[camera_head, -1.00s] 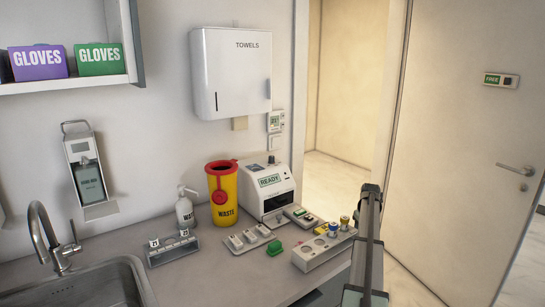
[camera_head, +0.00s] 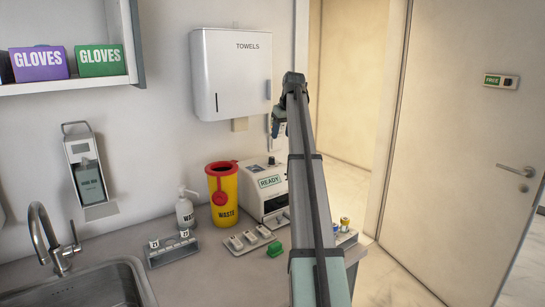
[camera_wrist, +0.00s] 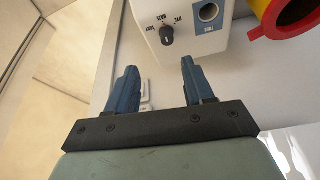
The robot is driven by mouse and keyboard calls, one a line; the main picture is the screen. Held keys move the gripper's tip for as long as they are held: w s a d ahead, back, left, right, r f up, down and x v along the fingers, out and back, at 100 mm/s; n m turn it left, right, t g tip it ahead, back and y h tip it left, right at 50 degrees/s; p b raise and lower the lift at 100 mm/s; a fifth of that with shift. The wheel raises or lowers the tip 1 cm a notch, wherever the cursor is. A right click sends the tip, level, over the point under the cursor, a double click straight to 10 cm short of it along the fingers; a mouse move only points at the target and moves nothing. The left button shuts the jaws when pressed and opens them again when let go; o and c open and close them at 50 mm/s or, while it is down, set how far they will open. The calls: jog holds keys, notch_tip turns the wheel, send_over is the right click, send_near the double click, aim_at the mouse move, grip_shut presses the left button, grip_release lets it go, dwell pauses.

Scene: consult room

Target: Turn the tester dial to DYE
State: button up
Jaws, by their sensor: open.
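The white tester (camera_head: 252,189) stands on the counter, a READY label on its front. In the wrist view, the top of the tester (camera_wrist: 215,42) carries a dark dial (camera_wrist: 167,38) with several labels around it, the right one appearing to read DYE. The dial's exact setting is too small to tell. A round socket is beside the dial. My gripper (camera_wrist: 158,65) is open and empty, its two blue fingers apart and clear of the dial. In the head view my gripper (camera_head: 279,118) is raised above the tester, near the wall; my arm hides the tester's right side.
The yellow waste bin (camera_head: 224,196) stands close at the tester's left. The towel dispenser (camera_head: 231,75) hangs on the wall above. A vial holder at right is partly hidden by my arm.

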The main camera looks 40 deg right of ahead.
aim_at(272, 158)
jog(key=x, duration=0.8)
jog(key=w+a+x, duration=0.1)
jog(key=x, duration=0.3)
jog(key=shift+f, duration=0.15)
jog(key=shift+c, duration=0.5)
grip_shut()
